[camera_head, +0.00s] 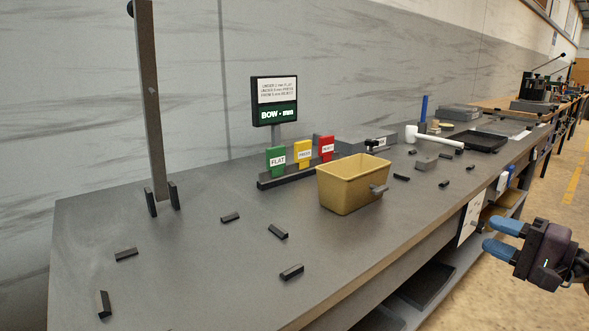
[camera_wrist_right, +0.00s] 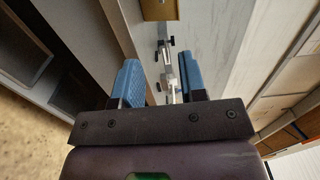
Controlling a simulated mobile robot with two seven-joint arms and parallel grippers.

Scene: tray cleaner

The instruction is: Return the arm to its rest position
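My right gripper (camera_head: 506,238) is at the right of the head view, beyond the front edge of the bench and over the aisle side. Its two blue fingers are apart with nothing between them. In the right wrist view the gripper (camera_wrist_right: 161,80) also shows its blue fingers spread, with only the distant bench and small items seen through the gap. My left arm and left gripper do not show in either view.
The grey bench (camera_head: 200,270) carries a yellow bin (camera_head: 345,190), scattered black blocks (camera_head: 292,272), colored label cards (camera_head: 303,153) and a sign (camera_head: 274,101). A white-headed mallet (camera_head: 432,137) and black tray (camera_head: 482,141) lie farther back. A lower shelf (camera_head: 420,285) sits beneath the bench.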

